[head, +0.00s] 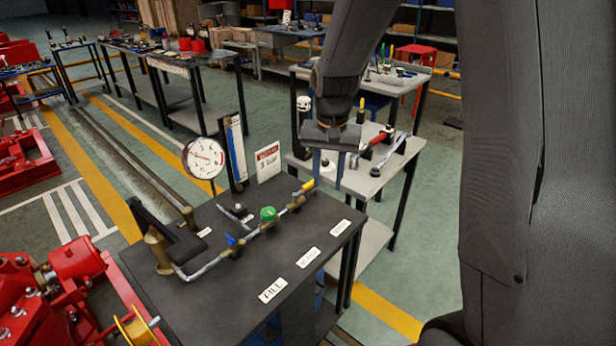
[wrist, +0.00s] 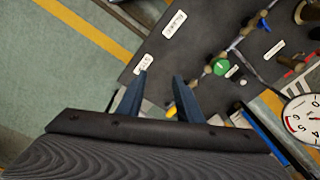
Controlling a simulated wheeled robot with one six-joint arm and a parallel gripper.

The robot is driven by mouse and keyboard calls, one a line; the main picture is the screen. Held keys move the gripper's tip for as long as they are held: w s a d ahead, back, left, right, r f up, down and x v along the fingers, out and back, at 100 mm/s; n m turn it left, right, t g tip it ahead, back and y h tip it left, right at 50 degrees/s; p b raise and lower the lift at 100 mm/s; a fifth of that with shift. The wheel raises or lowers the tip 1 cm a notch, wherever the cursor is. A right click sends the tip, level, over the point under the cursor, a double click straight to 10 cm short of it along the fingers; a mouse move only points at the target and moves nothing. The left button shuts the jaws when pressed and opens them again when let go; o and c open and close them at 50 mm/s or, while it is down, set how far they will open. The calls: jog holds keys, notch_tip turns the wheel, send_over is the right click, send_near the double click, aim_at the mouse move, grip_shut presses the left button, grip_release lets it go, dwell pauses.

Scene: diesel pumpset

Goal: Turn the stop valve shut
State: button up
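A pipe line with a yellow valve handle (head: 307,186), a green knob (head: 269,214) and a blue handle (head: 231,240) runs along the dark bench top (head: 215,285). The yellow handle is at the far right end, roughly in line with the pipe. I cannot read for sure which one is labelled stop. My gripper (head: 328,186) points down just right of the yellow handle, open and empty. I cannot tell whether a finger touches the handle.
A round gauge (head: 203,158), a blue level tube (head: 236,150) and a red-white sign (head: 268,162) stand behind the pipe. Label plates, one reading FILL (head: 272,290), lie along the front. A grey side table (head: 350,182) with tools stands behind my gripper. Red machinery (head: 75,260) is at left.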

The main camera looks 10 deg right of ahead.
aim_at(312, 182)
jog(key=w+f+m, duration=0.1)
jog(key=w+m, duration=0.1)
jog(key=w, duration=0.4)
jog(key=w+f+m, duration=0.2)
jog(key=w, duration=0.4)
jog(key=w+f+m, duration=0.2)
jog(key=w, duration=0.4)
jog(key=shift+d+g, duration=0.2)
jog(key=shift+g, duration=0.2)
jog(key=shift+f+p, duration=1.3)
jog(key=shift+f, duration=2.5)
grip_shut()
